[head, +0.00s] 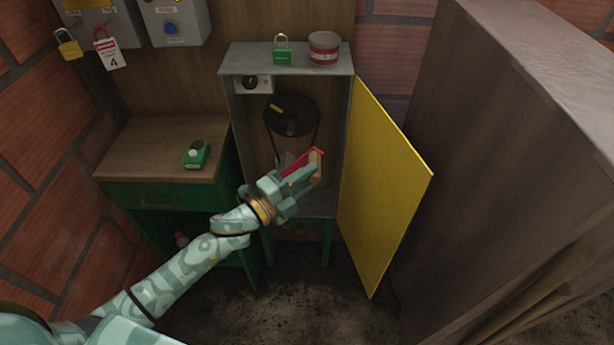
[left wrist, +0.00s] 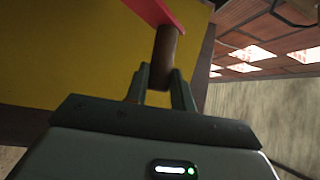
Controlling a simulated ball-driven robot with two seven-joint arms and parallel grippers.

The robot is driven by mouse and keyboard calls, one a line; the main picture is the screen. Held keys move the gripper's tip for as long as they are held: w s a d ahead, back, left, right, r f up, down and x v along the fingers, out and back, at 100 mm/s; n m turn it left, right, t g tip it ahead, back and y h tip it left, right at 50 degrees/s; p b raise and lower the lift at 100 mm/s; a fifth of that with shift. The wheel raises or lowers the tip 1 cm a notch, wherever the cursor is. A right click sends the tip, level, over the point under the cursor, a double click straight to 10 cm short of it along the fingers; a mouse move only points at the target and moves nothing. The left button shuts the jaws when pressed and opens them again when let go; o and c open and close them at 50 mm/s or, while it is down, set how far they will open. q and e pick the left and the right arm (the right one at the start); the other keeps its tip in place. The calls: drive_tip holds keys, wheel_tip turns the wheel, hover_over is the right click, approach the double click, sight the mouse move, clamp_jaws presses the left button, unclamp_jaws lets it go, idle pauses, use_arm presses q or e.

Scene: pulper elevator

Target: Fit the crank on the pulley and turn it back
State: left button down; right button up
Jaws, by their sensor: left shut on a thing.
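The crank has a red arm and a brown handle. My left gripper (head: 306,181) is shut on the brown handle, and the red arm of the crank (head: 303,164) sticks out above the fingers. In the left wrist view the handle (left wrist: 164,55) stands between the two fingers, with the red arm at its far end. The black pulley (head: 291,116), with a yellow mark on it and a belt around it, is inside the open grey cabinet. The crank is in front of and below the pulley, apparently apart from it. My right gripper is out of view.
The yellow cabinet door (head: 383,185) stands open at the right. A green padlock (head: 282,51) and a red-and-white tin (head: 324,48) stand on the cabinet top (head: 300,66). A wooden-topped bench (head: 150,150) carries a green device (head: 196,154). A large brown box (head: 500,130) fills the right.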

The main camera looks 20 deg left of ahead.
sight(304, 156)
use_arm(q)
drive_tip(key=shift+r, duration=0.1)
drive_tip(key=w, duration=0.2)
drive_tip(key=w+a+b, duration=0.1)
drive_tip(key=w, duration=0.2)
drive_tip(key=shift+w+a+b, duration=0.15)
drive_tip(key=shift+a+b, duration=0.05)
drive_tip(key=shift+b, duration=0.1)
drive_tip(key=shift+w+a+b, duration=0.3)
drive_tip(key=shift+w, duration=0.65)
drive_tip(key=shift+w+a, duration=0.1)
drive_tip(key=shift+w, duration=0.45)
drive_tip(key=shift+s, duration=0.15)
